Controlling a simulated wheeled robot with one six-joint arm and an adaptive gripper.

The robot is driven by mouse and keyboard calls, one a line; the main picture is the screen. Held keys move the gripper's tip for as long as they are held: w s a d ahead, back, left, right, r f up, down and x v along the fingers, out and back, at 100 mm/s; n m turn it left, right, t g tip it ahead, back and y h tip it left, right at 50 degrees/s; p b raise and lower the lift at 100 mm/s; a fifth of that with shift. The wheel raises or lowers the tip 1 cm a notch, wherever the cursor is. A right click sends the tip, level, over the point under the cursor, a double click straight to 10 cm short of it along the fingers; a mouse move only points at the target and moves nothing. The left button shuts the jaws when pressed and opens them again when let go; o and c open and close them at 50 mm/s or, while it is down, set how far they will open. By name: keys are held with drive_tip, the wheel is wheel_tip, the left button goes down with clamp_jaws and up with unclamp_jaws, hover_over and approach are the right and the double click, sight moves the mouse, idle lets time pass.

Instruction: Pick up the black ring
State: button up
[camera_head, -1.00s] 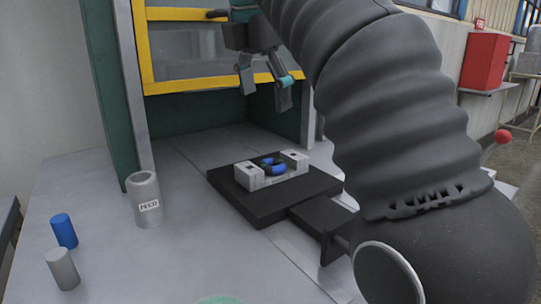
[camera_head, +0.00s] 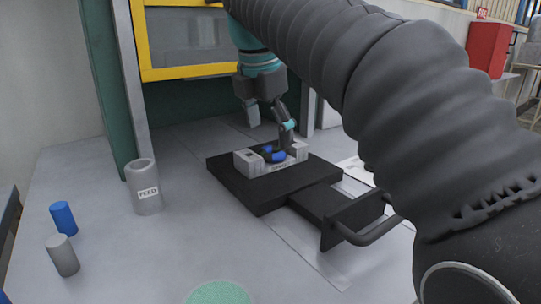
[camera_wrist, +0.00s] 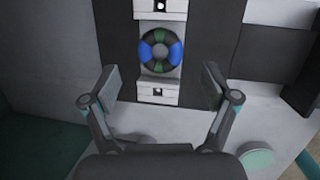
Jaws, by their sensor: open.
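The ring (camera_head: 273,156) sits in a light grey holder (camera_head: 249,163) on a black block (camera_head: 262,201). In the wrist view the ring (camera_wrist: 147,53) shows black, blue and green segments, so it is not plain black. Its hole faces my camera. My gripper (camera_head: 269,130) is open above the holder, with one finger partly hiding the ring in the head view. In the wrist view my gripper's (camera_wrist: 161,86) fingers are spread wide with nothing between them, and the ring lies beyond them. I cannot tell whether a finger touches the ring.
A grey cylinder labelled FEED (camera_head: 145,190) stands at left, with a small blue cylinder (camera_head: 63,218) and a small grey one (camera_head: 62,256) nearby. A black handle (camera_head: 370,228) juts from the block at front right. A yellow-framed window (camera_head: 190,70) stands behind. The front tabletop is largely clear.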

sight(270, 154)
drive_tip(key=shift+b+x, duration=0.3)
drive_tip(key=shift+x, duration=1.55)
drive_tip(key=shift+s, duration=0.1)
drive_tip(key=c, duration=1.1)
drive_tip(key=shift+r, duration=0.15)
drive_tip(key=shift+c, duration=0.2)
